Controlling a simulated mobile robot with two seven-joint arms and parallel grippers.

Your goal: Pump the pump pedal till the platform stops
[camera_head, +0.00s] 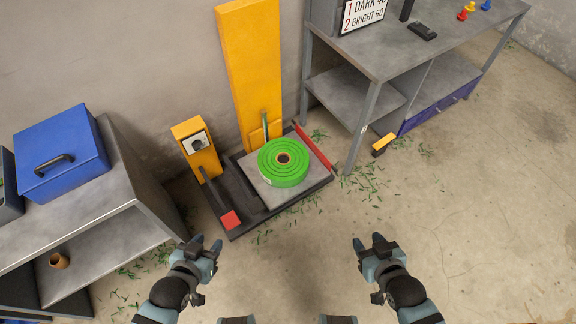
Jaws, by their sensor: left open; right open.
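The pump pedal (230,220) is a red pad on a dark lever at the front left of a dark floor base. The grey platform (252,174) sits low on the base beside it and bears a round green coil (284,172). A yellow column (249,75) rises behind the platform. My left gripper (207,246) is open and empty, just below and left of the red pad in the picture and apart from it. My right gripper (371,245) is open and empty over bare floor, to the right of the base.
A yellow post with a dial (196,145) stands left of the platform. A red bar (316,148) runs along the base's right side. A blue toolbox (62,150) sits on the left bench. A grey table (400,45) stands at back right.

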